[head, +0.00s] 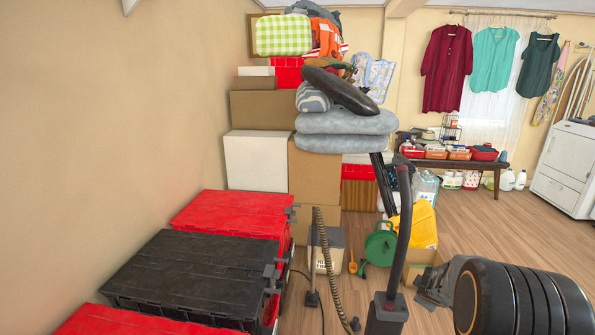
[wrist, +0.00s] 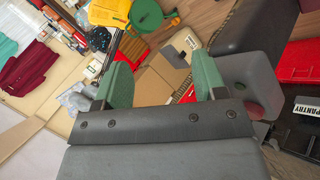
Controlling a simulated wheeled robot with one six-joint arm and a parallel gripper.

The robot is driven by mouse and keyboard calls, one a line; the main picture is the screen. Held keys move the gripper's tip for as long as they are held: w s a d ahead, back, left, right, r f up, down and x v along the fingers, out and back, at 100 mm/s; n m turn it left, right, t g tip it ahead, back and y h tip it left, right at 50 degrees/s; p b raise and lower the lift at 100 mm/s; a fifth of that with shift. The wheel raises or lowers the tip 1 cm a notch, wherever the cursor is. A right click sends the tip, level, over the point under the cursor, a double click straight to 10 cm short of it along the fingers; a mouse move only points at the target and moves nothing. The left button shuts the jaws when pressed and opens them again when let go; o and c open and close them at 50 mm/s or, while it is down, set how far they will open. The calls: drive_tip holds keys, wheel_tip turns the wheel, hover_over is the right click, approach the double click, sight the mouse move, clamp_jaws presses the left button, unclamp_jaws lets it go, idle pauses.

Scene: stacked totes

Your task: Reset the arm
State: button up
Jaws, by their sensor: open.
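My gripper (wrist: 161,62) shows in the wrist view with its two green fingers spread wide apart. Nothing is held between them. Beyond the fingers are cardboard and the wooden floor. In the head view, my dark ridged arm (head: 520,300) is at the lower right, and the fingers cannot be made out there. Stacked totes stand along the left wall: a red tote (head: 225,212) at the back, a black-lidded tote (head: 190,275) in the middle and another red tote (head: 100,322) at the near edge.
A tall pile of boxes (head: 258,160) and grey cushions (head: 345,135) stands behind the totes. A dark upright pole (head: 400,235) and a ribbed hose (head: 325,255) stand in front of it. A bench (head: 460,162) is at the back. Wooden floor (head: 480,225) is open at right.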

drive_tip(key=s+a+r+m+g+p, duration=0.1)
drive_tip(key=s+a+r+m+p, duration=0.25)
drive_tip(key=r, duration=0.65)
drive_tip(key=s+a+r+m+p, duration=0.2)
drive_tip(key=s+a+r+p, duration=0.25)
drive_tip(key=r, duration=0.45)
drive_tip(key=s+a+r+m+g+y+p, duration=0.2)
drive_tip(key=s+a+r+y+p, duration=0.2)
drive_tip(key=s+a, duration=0.9)
wheel_tip(320, 180, up, 4)
drive_tip(key=s+p, duration=0.1)
drive_tip(key=p, duration=0.1)
drive_tip(key=shift+a+m+y+p, duration=0.3)
drive_tip(key=shift+m+p, duration=0.05)
